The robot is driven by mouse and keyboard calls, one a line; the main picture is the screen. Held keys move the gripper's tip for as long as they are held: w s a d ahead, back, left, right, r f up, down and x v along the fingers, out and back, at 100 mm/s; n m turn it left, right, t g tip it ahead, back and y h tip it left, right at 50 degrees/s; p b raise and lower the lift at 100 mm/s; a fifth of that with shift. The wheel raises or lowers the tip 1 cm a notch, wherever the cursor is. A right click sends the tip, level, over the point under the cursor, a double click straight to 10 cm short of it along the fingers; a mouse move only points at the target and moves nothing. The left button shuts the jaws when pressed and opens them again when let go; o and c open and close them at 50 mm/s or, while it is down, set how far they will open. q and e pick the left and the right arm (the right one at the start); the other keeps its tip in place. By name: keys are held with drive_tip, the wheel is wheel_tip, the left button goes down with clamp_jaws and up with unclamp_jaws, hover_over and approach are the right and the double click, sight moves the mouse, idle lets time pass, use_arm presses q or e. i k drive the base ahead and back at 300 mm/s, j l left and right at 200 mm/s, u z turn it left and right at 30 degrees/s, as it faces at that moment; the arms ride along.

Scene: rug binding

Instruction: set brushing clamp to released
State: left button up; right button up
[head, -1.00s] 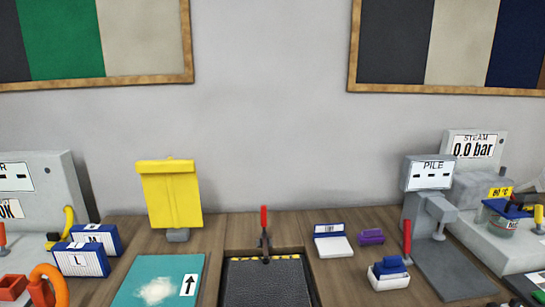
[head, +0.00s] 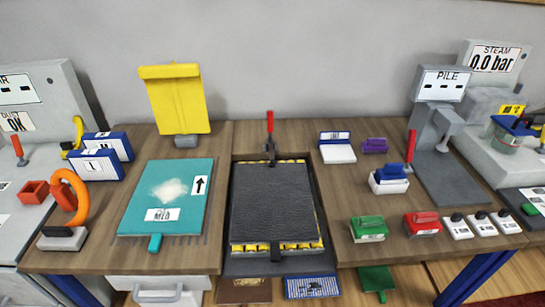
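The brushing clamp, as I take it, is the red-handled clamp (head: 270,128) at the back edge of the dark rug station in the middle of the head view. Its red handle stands upright, above a dark metal base. Below it lies a dark grey rug piece (head: 271,203) with yellow-and-black edging showing at its far and near ends. A dark tab sits at the rug's near edge. Whether the clamp presses on the rug is too small to tell. Neither of my grippers is in view.
A teal board (head: 143,210) with white powder lies left of the rug. Green (head: 368,229) and red (head: 422,224) brushes and a PILE gauge with its own red lever (head: 410,148) stand right. A yellow panel (head: 175,100) stands behind.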

sight(271, 162)
drive_tip(key=i+l, duration=0.1)
drive_tip(key=l, duration=0.3)
drive_tip(key=i+l+u, duration=0.15)
drive_tip(key=l, duration=0.3)
drive_tip(key=i+l, duration=0.1)
drive_tip(key=l, duration=0.35)
drive_tip(key=u, duration=0.05)
